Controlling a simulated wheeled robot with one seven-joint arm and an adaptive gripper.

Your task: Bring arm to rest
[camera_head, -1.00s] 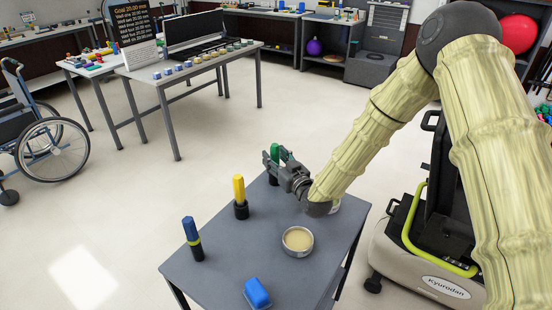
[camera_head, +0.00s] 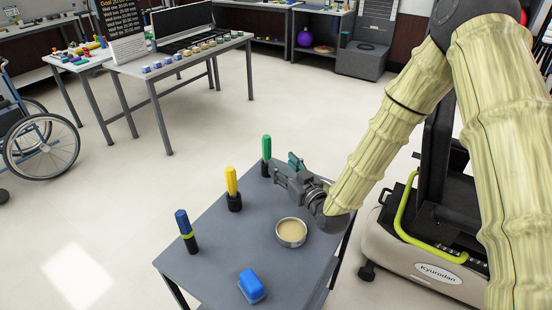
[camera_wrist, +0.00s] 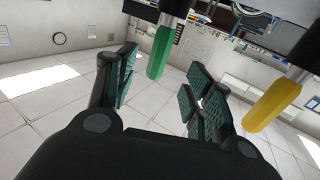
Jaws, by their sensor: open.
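My gripper (camera_head: 286,172) is open and empty above the right side of the small grey table (camera_head: 222,252). Its two padded fingers show apart in the wrist view (camera_wrist: 160,92). A green marker-like stick (camera_head: 266,149) stands upright in a black holder at the table's far edge, just left of the gripper and apart from it. It also shows between the fingers, farther off, in the wrist view (camera_wrist: 160,52). A yellow stick (camera_head: 231,181) and a blue stick (camera_head: 183,222) stand upright in black holders along the left edge.
A round tin (camera_head: 291,232) sits below my wrist, and a blue block (camera_head: 251,286) lies near the front edge. The stepper machine (camera_head: 430,245) stands close on the right. A wheelchair (camera_head: 38,145) is far left. Open floor lies beyond the table.

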